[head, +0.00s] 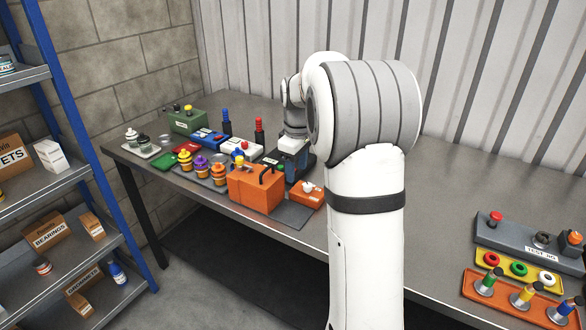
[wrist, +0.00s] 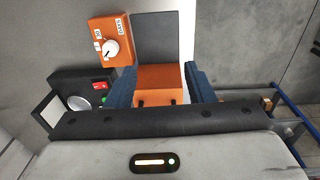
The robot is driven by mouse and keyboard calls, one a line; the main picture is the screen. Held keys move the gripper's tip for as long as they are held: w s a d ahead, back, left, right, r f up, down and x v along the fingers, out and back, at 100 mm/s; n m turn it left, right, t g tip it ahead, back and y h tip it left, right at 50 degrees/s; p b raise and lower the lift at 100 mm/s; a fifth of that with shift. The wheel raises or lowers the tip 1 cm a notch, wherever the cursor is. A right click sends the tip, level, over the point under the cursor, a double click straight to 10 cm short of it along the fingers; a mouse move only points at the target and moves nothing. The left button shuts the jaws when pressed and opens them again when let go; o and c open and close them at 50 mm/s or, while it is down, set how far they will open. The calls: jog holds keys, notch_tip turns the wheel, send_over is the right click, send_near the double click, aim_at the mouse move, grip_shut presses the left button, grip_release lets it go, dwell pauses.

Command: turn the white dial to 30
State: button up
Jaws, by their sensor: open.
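The white dial (wrist: 112,47) is on a small orange box (wrist: 122,60) at the upper left of the wrist view. The dial is outside the fingers, up and left. In the head view my arm partly hides my gripper (head: 292,165).
A dark grey mat (head: 292,215) lies beside the can. Several coloured knobs, boxes and a green case (head: 187,121) crowd the bench's left part. A test unit (head: 520,236) and trays stand at the right. The bench middle (head: 440,210) is clear.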

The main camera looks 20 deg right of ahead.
aim_at(308, 184)
jog(key=w+d+f+n, duration=0.1)
jog(key=w+d, duration=0.1)
jog(key=w+d+f+n+p, duration=0.1)
jog(key=w+d+f, duration=0.1)
jog(key=w, duration=0.1)
jog(key=w+d+f+n, duration=0.1)
jog(key=w+d, duration=0.2)
jog(key=shift+f+g, duration=0.35)
jog(key=shift+g, duration=0.05)
jog(key=shift+f+p, duration=0.3)
notch_tip(308, 184, down, 7)
jog(key=shift+f+p, duration=0.15)
jog(key=shift+p, duration=0.45)
